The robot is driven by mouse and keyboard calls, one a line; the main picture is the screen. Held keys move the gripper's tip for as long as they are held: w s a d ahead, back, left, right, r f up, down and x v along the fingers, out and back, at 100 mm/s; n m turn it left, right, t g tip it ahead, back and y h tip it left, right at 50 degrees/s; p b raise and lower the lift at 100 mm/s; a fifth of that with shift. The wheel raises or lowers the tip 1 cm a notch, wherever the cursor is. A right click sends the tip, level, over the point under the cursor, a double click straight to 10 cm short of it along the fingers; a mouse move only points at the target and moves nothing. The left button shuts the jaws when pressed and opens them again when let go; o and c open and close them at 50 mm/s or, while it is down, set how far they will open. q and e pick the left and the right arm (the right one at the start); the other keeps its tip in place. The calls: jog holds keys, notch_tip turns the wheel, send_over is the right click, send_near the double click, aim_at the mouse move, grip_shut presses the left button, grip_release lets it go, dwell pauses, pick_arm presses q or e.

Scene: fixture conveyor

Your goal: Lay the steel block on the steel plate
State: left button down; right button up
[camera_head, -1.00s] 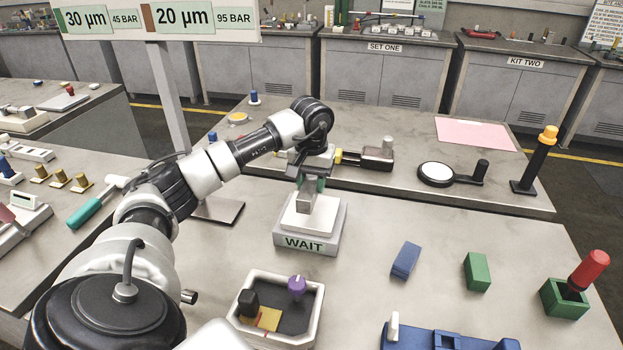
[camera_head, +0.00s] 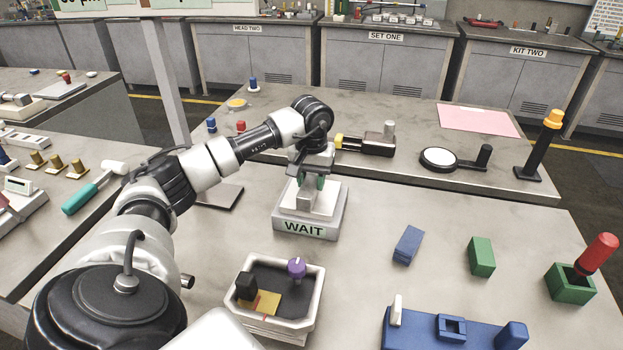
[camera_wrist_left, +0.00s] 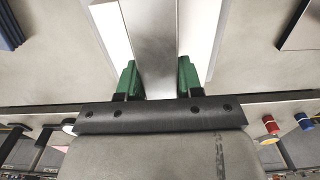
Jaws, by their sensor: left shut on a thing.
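My left gripper (camera_head: 312,183) has green fingertips and is shut on a grey steel block (camera_head: 308,201). The block is over the pale square plate (camera_head: 289,204) on the grey stand marked WAIT (camera_head: 304,229); I cannot tell whether it touches. In the left wrist view the block (camera_wrist_left: 162,40) is between the green fingers (camera_wrist_left: 159,80), with the pale plate (camera_wrist_left: 203,30) on both sides. A thin grey plate with a dark edge (camera_head: 222,196) lies left of the stand, partly behind my arm. I cannot tell which plate is the steel one. My right gripper is not in view.
A pale tray (camera_head: 312,318) with a purple knob stands in front of the stand. A blue block (camera_head: 408,244), a green block (camera_head: 481,257) and a green box (camera_head: 571,284) with a red-handled tool are to the right. A black clamp-like device (camera_head: 368,144) is behind.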

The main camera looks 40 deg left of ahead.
pick_arm(q)
jog(key=shift+f+b, duration=0.35)
jog(key=shift+f, duration=0.1)
jog(key=c, duration=0.6)
grip_release()
jog(key=shift+c, duration=0.2)
